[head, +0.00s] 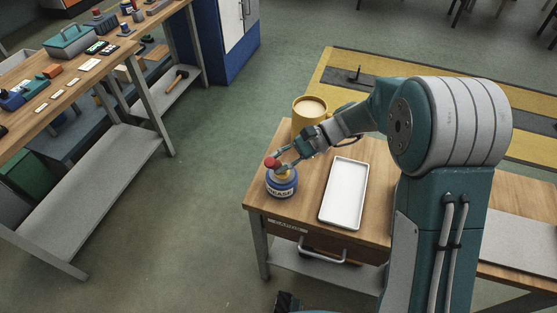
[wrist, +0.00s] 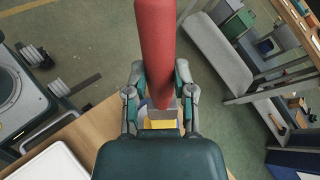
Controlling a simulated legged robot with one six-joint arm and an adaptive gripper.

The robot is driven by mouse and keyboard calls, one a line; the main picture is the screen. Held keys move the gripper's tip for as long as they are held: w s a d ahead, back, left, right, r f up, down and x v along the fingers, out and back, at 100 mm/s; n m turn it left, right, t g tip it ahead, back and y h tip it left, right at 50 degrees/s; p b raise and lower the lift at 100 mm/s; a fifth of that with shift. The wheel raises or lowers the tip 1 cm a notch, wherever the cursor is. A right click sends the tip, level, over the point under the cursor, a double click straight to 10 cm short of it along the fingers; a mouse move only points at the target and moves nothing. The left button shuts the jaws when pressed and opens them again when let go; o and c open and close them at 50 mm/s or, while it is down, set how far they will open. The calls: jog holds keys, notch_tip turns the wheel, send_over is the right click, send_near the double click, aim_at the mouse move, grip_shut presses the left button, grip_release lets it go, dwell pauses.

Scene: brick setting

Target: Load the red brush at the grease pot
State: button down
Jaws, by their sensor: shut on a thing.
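The red brush (wrist: 158,45) has a thick red handle, held between the fingers of my gripper (wrist: 160,75) in the wrist view. In the head view, the round red end of the brush shows beside my gripper (head: 284,160). The grease pot (head: 281,187) is a blue jar with a white label, near the table's front left corner. My gripper is shut on the brush just above the pot. Something yellow shows at the pot's mouth. Whether the brush tip touches the grease is hidden.
A white tray (head: 345,194) lies right of the pot on the wooden table (head: 308,213). A yellow mug (head: 309,110) stands behind, close to my arm. A workbench (head: 60,85) with several tools stands at left, across open floor.

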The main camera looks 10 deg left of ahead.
aim_at(279, 161)
dwell(0.3)
jog(key=shift+r, duration=3.5)
